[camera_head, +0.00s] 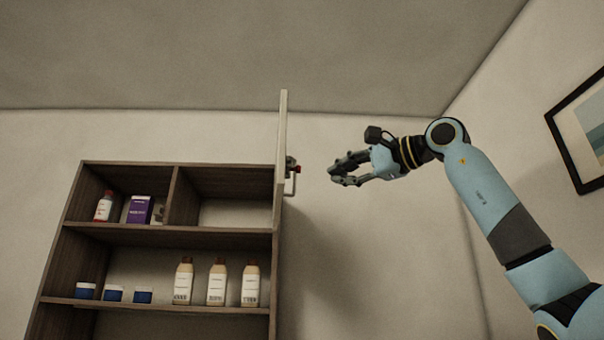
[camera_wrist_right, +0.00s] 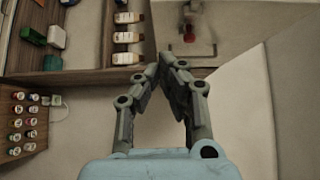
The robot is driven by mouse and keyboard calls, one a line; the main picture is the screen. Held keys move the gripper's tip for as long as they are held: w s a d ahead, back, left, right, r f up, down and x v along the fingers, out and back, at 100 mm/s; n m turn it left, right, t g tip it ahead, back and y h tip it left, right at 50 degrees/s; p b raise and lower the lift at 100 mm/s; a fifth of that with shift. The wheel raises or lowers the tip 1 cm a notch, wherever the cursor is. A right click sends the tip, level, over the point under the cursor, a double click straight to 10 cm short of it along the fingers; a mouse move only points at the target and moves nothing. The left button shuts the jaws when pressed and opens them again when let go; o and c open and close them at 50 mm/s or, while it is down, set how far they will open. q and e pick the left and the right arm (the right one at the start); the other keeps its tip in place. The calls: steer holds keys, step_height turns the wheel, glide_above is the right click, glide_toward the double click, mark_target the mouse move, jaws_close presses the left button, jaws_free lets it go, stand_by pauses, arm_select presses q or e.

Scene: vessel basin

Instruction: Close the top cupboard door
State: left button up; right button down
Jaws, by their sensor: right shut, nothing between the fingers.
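The top cupboard door (camera_head: 281,150) is a pale panel seen nearly edge-on in the head view. It stands open at the right side of the wooden cupboard (camera_head: 150,235). A handle (camera_head: 292,180) with a red part is on its right face. In the wrist view the door (camera_wrist_right: 228,22) shows at the top with its handle (camera_wrist_right: 189,38). My right gripper (camera_head: 333,172) is to the right of the door, at about handle height in the head view, apart from it. Its fingers (camera_wrist_right: 172,58) are shut with nothing between them. My left gripper is not in view.
The cupboard shelves hold a red-capped bottle (camera_head: 104,206), a purple box (camera_head: 141,209), several blue-lidded jars (camera_head: 113,294) and white-labelled bottles (camera_head: 217,282). A rack of small bottles (camera_wrist_right: 24,124) shows in the wrist view. A framed picture (camera_head: 580,130) hangs at right.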

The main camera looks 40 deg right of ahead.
steer(key=w+a+p, duration=0.4)
steer(key=w+a, duration=0.1)
steer(key=w, duration=0.2)
steer(key=shift+w+a, duration=0.15)
